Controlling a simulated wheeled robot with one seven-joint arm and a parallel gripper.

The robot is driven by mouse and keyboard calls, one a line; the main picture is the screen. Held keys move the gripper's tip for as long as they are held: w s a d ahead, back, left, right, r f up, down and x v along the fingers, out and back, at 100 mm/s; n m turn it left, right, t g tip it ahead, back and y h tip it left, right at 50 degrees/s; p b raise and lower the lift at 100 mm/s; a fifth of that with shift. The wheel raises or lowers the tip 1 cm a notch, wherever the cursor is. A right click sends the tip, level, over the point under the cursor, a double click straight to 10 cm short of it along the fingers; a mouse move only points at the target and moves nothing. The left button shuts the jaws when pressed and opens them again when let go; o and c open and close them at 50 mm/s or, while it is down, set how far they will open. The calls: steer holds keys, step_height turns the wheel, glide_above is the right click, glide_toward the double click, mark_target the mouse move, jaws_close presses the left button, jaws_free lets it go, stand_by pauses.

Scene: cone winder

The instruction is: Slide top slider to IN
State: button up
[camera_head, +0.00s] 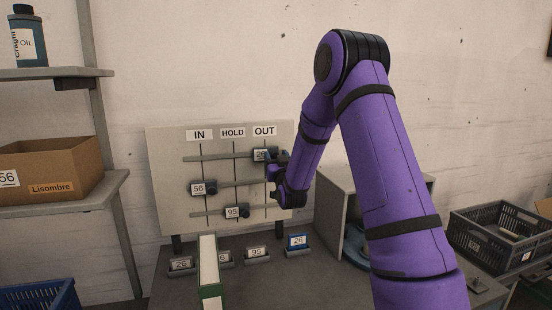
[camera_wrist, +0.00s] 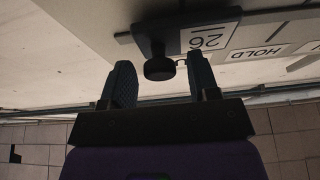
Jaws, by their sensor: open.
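The top slider (camera_head: 261,154) is a dark block with a white label, on the top rail of a pale board (camera_head: 170,150), under the OUT sign (camera_head: 265,131). The IN sign (camera_head: 196,135) is at the board's left. In the wrist view the slider's label (camera_wrist: 208,39) reads 26 upside down, and its round black knob (camera_wrist: 159,68) sticks out. My gripper (camera_head: 274,159) is at the slider's right. In the wrist view my gripper (camera_wrist: 160,72) is open, with the knob appearing between its fingertips; I see no contact. My gripper partly hides the slider in the head view.
The middle slider (camera_head: 197,188), labelled 56, is under IN. The bottom slider (camera_head: 232,212), labelled 95, is near HOLD. A green-and-white box (camera_head: 208,265) and small label holders stand on the table below. The top rail (camera_head: 215,156) is clear left of the slider.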

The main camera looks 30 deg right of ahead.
steer(key=shift+w, duration=0.1)
jaws_close()
steer(key=w+a, duration=0.2)
steer(key=a, duration=0.5)
steer(key=w+a, duration=0.2)
steer(key=a, duration=0.5)
steer(key=w+a, duration=0.2)
steer(key=a, duration=0.5)
steer(key=shift+a, duration=0.25)
steer(key=shift+w+r, duration=0.1)
jaws_free()
steer(key=shift+a, duration=0.15)
steer(key=v, duration=0.7)
